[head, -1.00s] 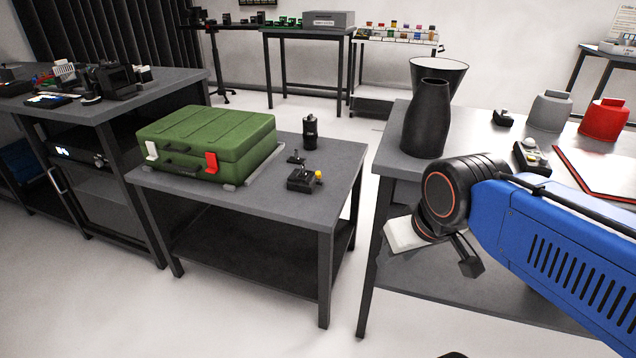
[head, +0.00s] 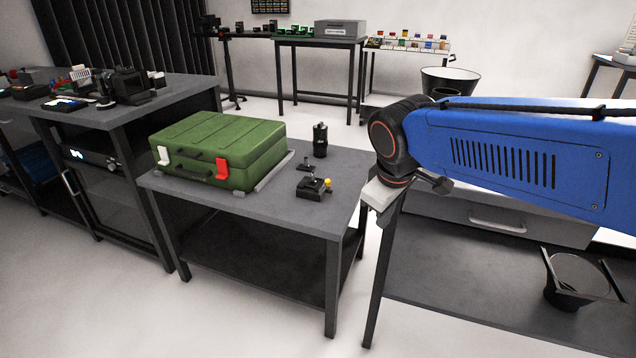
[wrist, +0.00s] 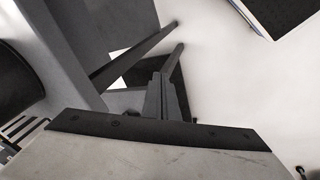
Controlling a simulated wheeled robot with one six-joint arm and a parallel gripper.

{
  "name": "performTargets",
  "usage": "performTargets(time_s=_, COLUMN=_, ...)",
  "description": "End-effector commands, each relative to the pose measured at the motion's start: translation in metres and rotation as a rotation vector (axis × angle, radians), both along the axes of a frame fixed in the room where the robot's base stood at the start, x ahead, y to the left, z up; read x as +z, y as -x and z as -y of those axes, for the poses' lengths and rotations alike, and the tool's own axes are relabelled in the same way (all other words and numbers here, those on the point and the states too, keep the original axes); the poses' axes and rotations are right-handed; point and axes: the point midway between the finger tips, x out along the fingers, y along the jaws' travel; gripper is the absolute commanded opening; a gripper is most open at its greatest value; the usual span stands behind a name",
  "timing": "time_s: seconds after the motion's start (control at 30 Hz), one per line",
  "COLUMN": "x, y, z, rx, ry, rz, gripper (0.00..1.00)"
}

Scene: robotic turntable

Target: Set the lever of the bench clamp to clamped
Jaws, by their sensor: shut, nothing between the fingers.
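My gripper (wrist: 162,80) is shut and empty in the wrist view, over the floor and table legs. In the head view it hangs below my wrist, right of the small table and apart from the clamp; its fingertips are hard to make out there. The clamp is not recognisable in the wrist view.
A green case (head: 220,148) with a red latch fills the table's left side. A black cylinder (head: 320,140) and a small black part (head: 308,166) stand behind the clamp. A larger bench (head: 440,205) is at right, partly hidden by my arm. Floor in front is clear.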

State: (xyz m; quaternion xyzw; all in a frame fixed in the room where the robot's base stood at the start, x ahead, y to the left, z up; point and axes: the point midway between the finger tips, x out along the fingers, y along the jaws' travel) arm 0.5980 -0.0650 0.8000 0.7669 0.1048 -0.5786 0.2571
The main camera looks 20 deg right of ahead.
Motion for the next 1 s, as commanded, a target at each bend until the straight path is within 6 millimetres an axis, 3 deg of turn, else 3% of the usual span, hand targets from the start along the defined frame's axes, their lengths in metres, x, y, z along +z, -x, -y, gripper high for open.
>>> performTargets(time_s=0.47, x=0.009, y=-0.107, z=-0.035, rx=0.392, ry=0.261, rz=-0.116, gripper=0.00)
performTargets(time_s=1.0, x=-0.007, y=-0.225, z=-0.109, rx=0.828, ry=0.560, rz=-0.249, gripper=0.00)
